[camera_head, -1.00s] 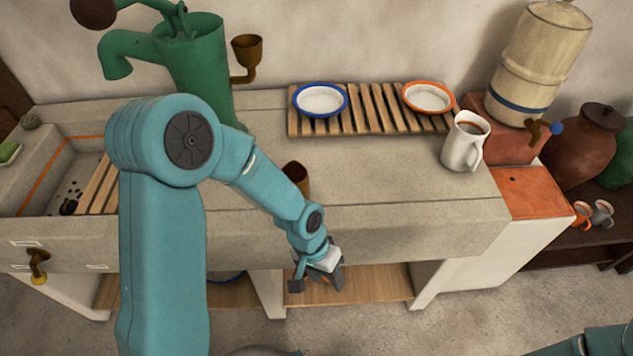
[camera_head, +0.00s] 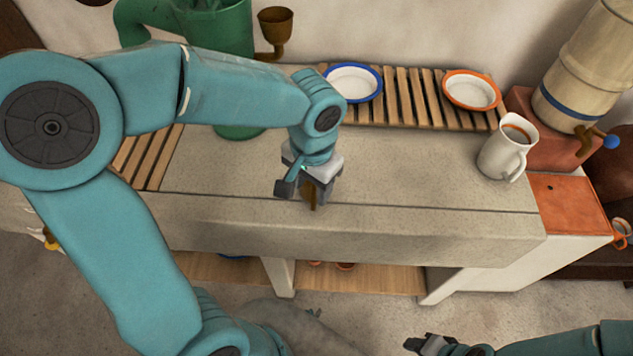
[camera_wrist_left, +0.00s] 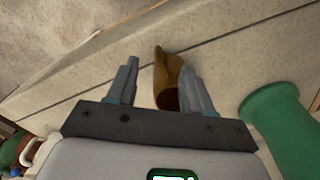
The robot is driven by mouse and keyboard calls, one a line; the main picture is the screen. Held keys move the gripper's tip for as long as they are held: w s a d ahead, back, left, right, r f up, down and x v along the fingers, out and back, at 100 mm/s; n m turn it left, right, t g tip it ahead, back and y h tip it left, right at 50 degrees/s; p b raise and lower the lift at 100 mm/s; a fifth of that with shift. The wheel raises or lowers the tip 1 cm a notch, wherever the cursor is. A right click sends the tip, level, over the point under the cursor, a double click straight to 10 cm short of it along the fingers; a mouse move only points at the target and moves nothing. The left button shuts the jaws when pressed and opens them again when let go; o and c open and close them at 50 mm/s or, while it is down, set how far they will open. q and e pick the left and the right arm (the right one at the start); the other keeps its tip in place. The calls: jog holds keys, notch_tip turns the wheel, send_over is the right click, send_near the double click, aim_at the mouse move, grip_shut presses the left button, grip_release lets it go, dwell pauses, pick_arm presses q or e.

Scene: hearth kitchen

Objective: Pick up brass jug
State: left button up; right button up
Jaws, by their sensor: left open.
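The brass jug (camera_head: 313,194) is a small brown-gold vessel on the stone counter, mostly hidden behind my left gripper (camera_head: 298,190) in the head view. In the left wrist view the jug (camera_wrist_left: 166,75) shows between the two fingers of the open left gripper (camera_wrist_left: 160,78). It is much closer to the right-hand finger, which covers part of it; I cannot tell whether they touch. A clear gap separates it from the left-hand finger. My right gripper (camera_head: 430,345) is at the bottom edge of the head view, away from the counter; its jaw opening is unclear.
A green pump (camera_head: 225,35) with a brass cup stands behind my left arm; its green body is beside the gripper in the wrist view (camera_wrist_left: 280,125). A slatted rack (camera_head: 405,98) holds two bowls. A white mug (camera_head: 497,155) stands right. The counter (camera_head: 400,180) between is clear.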

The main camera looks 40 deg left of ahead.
aim_at(309, 191)
pick_arm(q)
jog(key=f, duration=0.9)
jog(key=shift+w+a+f, duration=0.25)
jog(key=shift+s+r, duration=0.1)
jog(key=shift+s, duration=0.1)
jog(key=shift+w, duration=0.1)
grip_shut()
